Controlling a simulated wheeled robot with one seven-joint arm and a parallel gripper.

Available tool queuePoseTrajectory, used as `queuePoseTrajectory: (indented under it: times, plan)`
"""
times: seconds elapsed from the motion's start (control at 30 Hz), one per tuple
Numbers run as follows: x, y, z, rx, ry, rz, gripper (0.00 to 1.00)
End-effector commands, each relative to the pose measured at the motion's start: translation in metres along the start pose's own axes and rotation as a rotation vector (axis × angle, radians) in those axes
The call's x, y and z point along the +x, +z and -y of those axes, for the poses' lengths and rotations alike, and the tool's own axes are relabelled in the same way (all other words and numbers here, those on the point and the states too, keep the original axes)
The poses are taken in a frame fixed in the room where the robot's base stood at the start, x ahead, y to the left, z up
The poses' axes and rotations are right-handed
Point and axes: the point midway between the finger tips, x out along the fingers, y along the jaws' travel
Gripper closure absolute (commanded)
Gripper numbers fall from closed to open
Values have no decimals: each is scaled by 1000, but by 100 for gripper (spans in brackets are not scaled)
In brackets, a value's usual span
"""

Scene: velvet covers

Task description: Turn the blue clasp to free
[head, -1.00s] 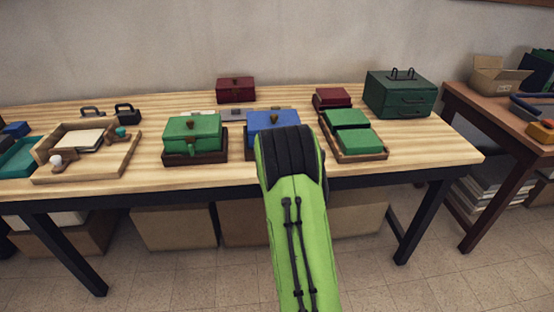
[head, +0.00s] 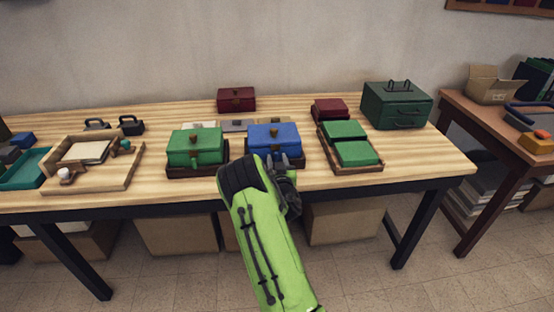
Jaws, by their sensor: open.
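The blue box (head: 262,144) sits on a dark tray at the middle of the table, in the head view. A small brown knob (head: 275,131) shows at the top of it and a brown clasp (head: 277,145) on its front; which way the clasp is turned is too small to tell. My gripper (head: 285,161) is open, just in front of the blue box and low against its front edge. My green arm hides part of the tray, and I cannot tell whether the fingers touch the box.
A green box (head: 190,150) of like make stands close on the left. An open tray with two green blocks (head: 345,130) stands on the right, with a dark green chest (head: 396,107) behind. A dark red box (head: 236,99) is at the back. Bare wood lies farther right.

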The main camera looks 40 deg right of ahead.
Motion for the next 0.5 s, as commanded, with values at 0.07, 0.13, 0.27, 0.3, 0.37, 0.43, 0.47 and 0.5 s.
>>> queuePoseTrajectory:
  times: [0.07,0.13,0.27,0.3,0.37,0.43,0.47,0.5]
  plan:
    - [0,0,0,0,0,0,60]
    - [0,0,0,0,0,0,70]
    - [0,0,0,0,0,0,90]
    - [0,0,0,0,0,0,96]
    - [0,0,0,0,0,0,100]
    - [0,0,0,0,0,0,100]
    - [0,0,0,0,0,0,100]
    - [0,0,0,-1,0,0,100]
